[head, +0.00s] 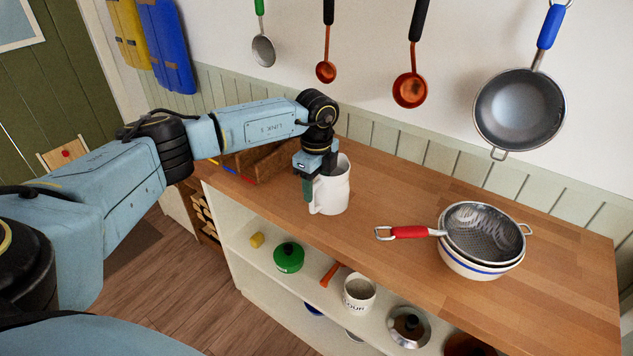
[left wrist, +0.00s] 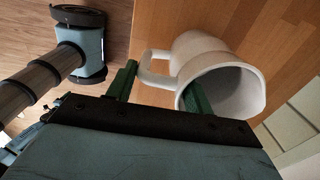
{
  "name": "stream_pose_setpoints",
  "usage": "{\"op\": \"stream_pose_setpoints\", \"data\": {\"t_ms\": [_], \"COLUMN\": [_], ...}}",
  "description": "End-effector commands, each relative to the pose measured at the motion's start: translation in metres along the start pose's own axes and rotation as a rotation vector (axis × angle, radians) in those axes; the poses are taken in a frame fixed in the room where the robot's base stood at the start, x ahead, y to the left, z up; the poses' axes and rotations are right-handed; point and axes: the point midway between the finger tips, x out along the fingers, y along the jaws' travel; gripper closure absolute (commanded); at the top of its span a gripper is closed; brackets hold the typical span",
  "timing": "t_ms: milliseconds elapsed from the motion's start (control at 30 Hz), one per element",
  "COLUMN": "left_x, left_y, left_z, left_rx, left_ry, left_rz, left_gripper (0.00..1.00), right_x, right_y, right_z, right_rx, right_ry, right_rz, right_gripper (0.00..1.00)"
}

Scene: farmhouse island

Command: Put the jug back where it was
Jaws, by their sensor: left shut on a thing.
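The white jug (head: 335,190) stands upright on the wooden worktop, near its front edge in the head view. My left gripper (head: 318,180) reaches down over the rim from above and is shut on the jug. In the left wrist view, the jug (left wrist: 208,62) shows its open mouth and its handle. One green finger of the left gripper (left wrist: 162,85) goes into the mouth, and the other is outside, by the handle. My right gripper is not in view.
A colander with a red handle (head: 406,232) rests in a bowl (head: 470,268) on the right of the worktop (head: 400,180). A wooden box (head: 262,166) stands left of the jug. The shelf below holds a green pot (head: 288,258) and a white mug-like container (head: 359,292).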

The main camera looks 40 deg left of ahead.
Motion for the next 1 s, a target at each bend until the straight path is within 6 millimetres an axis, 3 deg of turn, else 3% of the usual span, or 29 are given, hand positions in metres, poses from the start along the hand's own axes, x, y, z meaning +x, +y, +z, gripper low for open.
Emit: {"op": "stream_pose_setpoints", "data": {"t_ms": [200,233,367,667,833,1000], "left_x": [0.0,0.001,0.001,0.001,0.007,-0.033], "left_y": [-0.001,0.0,0.0,0.0,0.0,-0.001], "left_z": [0.0,0.0,0.0,0.0,0.0,0.001], "left_rx": [0.0,0.0,0.0,0.0,0.0,0.0], "left_ry": [0.001,0.0,0.0,0.0,0.0,0.001], "left_rz": [-0.002,0.0,0.001,0.001,0.001,-0.005], "left_gripper": [0.98,0.46,0.29,0.27,0.27,0.27], "right_x": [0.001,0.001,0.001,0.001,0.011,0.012], "right_y": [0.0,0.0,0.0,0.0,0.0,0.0], "right_z": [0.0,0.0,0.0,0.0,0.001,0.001], "right_rx": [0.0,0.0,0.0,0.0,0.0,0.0], "right_ry": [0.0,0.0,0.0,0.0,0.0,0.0], "right_rz": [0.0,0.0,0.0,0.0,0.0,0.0], "right_gripper": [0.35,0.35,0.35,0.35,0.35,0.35]}}
